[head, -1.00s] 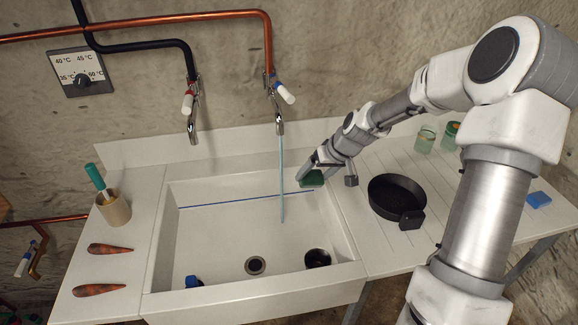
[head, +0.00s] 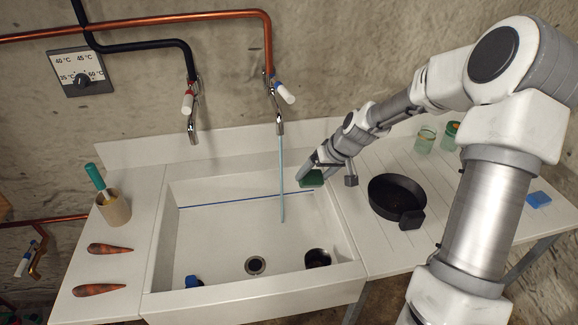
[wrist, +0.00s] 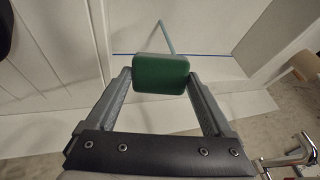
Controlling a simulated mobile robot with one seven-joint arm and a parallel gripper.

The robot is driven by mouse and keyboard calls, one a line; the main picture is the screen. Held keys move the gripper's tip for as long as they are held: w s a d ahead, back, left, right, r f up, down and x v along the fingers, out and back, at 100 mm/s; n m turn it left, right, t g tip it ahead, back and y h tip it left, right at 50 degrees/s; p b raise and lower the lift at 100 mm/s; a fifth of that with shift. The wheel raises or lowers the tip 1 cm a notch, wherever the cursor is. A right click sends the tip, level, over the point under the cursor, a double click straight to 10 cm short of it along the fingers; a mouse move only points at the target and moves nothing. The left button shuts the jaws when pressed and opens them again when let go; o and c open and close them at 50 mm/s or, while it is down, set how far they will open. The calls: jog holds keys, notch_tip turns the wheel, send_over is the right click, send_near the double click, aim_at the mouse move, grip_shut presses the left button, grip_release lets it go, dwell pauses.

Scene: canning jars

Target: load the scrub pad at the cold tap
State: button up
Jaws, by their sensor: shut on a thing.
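A green scrub pad (wrist: 160,74) is held between the two fingers of my gripper (wrist: 157,82) in the wrist view. In the head view the pad (head: 312,179) is over the right side of the sink, and my gripper (head: 305,172) is shut on it. The cold tap (head: 279,112), with a blue and white handle, hangs from the copper pipe. A thin blue-tinted water stream (head: 281,180) runs from its spout into the sink. The pad is to the right of the stream and apart from it. The sink (head: 350,250) has a blue line inside.
A second tap (head: 190,108) with a red mark hangs to the left. A dark cup (head: 317,258) and a blue object (head: 193,281) are in the sink. A black pan (head: 395,197), jars (head: 425,139) and a blue block (head: 538,199) stand on the right board. Two carrots (head: 110,248) lie left.

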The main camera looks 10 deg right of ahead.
jog(key=shift+s+d+r+p, duration=0.55)
jog(key=shift+s+r+p, duration=0.15)
jog(key=shift+r, duration=0.05)
jog(key=shift+s+d+r+p, duration=0.5)
jog(key=shift+s+r+p, duration=0.15)
jog(key=shift+r, duration=0.1)
jog(key=shift+s+d+r+p, duration=0.45)
jog(key=shift+s+r+p, duration=0.1)
jog(key=shift+s, duration=0.1)
jog(key=shift+f, duration=0.1)
